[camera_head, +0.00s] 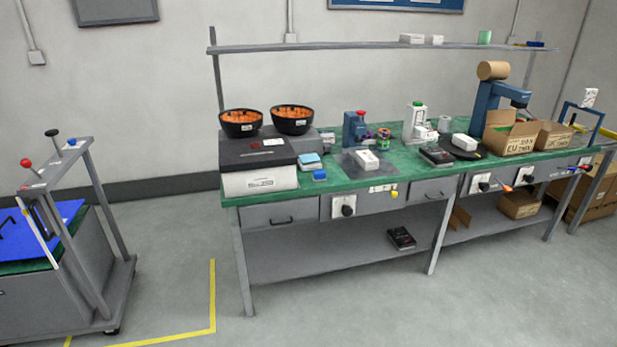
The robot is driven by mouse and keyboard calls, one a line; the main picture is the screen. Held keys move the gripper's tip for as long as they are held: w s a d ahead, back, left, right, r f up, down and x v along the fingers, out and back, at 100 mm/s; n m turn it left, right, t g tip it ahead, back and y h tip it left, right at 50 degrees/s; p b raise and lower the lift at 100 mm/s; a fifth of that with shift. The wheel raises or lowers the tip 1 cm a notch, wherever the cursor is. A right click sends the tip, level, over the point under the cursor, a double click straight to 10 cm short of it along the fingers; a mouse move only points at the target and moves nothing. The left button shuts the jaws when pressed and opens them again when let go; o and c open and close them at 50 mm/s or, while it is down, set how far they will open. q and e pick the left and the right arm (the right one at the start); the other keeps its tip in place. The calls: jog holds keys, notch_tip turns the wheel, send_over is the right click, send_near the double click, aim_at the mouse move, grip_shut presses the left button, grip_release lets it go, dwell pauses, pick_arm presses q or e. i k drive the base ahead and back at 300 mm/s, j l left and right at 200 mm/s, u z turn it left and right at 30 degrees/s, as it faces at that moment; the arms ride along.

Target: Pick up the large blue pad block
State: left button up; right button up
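A small dark-blue block (319,175) lies near the front edge of the green-topped workbench (260,197), left of centre. Just behind it is a wider stack with a light-blue top (309,160), next to the black-and-white box. I cannot tell for sure which of the two is the large blue pad block. A larger flat blue piece (62,219) lies on the cart at the left. Neither of my grippers shows in the head view.
Left on the bench are a black-and-white box (259,181) and two dark bowls (240,123) (292,120) with orange contents. A white box (365,161) sits right of the blue block. A wheeled cart (112,290) stands left. Floor between cart and bench is clear.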

aim_at(318, 175)
jog(key=i+l+u, duration=0.55)
jog(key=l+u, duration=0.3)
